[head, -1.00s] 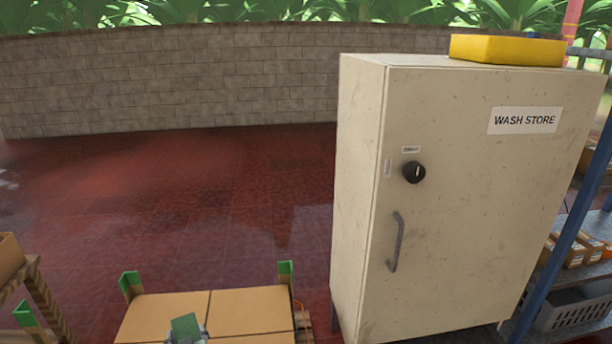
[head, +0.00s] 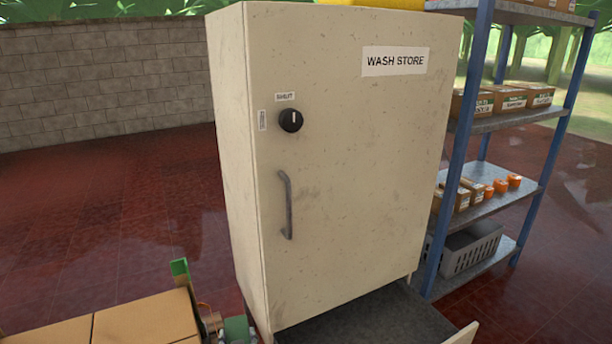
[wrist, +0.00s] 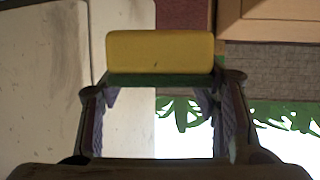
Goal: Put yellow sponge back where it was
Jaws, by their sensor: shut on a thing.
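In the wrist view, a yellow sponge (wrist: 160,52) with a dark green layer along one side sits between the fingers of my gripper (wrist: 163,88). My gripper is shut on it, and the sponge spans the gap between the fingers. In the head view, a small green piece at the bottom edge may be part of what I hold; I cannot tell. A cream cabinet (head: 340,150) labelled WASH STORE stands at the centre with its door shut. It has a black knob (head: 290,121) and a grey handle (head: 286,205).
A yellow slab (head: 375,3) lies on the cabinet top, cut by the frame. A blue-post shelf rack (head: 462,150) with boxes stands right. Cardboard boxes (head: 145,322) sit lower left. A dark flat surface (head: 370,318) juts out low before the cabinet. Red floor at left is clear.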

